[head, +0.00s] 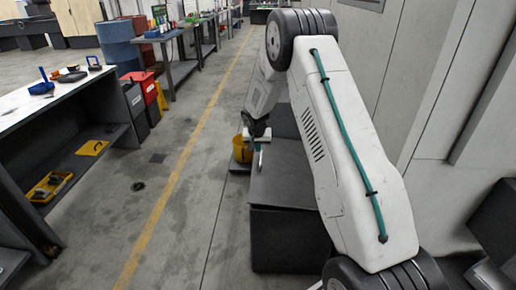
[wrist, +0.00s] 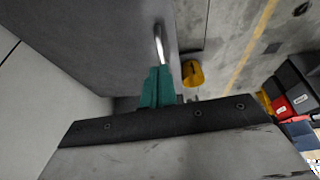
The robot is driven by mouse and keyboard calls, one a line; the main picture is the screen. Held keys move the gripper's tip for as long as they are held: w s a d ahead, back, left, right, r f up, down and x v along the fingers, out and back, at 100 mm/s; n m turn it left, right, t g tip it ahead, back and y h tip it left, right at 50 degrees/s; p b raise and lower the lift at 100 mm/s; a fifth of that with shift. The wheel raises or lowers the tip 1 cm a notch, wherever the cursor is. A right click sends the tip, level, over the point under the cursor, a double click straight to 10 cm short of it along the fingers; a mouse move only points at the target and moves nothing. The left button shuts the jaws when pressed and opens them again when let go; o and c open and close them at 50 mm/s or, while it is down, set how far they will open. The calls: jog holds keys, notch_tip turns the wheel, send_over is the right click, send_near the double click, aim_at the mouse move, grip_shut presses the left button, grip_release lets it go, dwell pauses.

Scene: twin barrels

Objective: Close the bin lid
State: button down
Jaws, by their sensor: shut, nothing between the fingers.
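The dark grey bin (head: 290,240) stands on the floor beside the wall. Its grey lid (head: 283,180) appears to lie across the top; I cannot tell whether it is fully seated, as my arm covers its right side. A silver handle (head: 260,160) is on the lid's left side. In the wrist view the lid (wrist: 100,45) is a large flat panel and the handle (wrist: 159,45) rises just beyond my fingertips. My gripper (wrist: 158,72) has teal fingers, shut and empty, close to the handle's near end; contact is unclear. In the head view my gripper (head: 257,142) is small and partly hidden.
A yellow bucket (head: 242,150) stands just beyond the bin and shows in the wrist view (wrist: 193,73). A workbench (head: 50,100) with tools is at left. Red (head: 147,90) and dark bins stand near a blue barrel (head: 118,45). The middle floor is clear.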

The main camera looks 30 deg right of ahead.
send_over(258, 172)
jog(key=s, duration=0.1)
notch_tip(258, 172, down, 10)
jog(key=shift+d+f, duration=0.1)
jog(key=f, duration=0.3)
jog(key=a+f, duration=0.1)
jog(key=shift+w+f, duration=0.25)
jog(key=shift+s+f, duration=0.15)
jog(key=shift+f, duration=0.05)
jog(key=shift+a+r, duration=0.1)
jog(key=shift+r, duration=0.35)
jog(key=w+a+v, duration=0.1)
jog(key=v, duration=1.2)
jog(key=shift+w+r, duration=0.3)
jog(key=shift+r, duration=0.1)
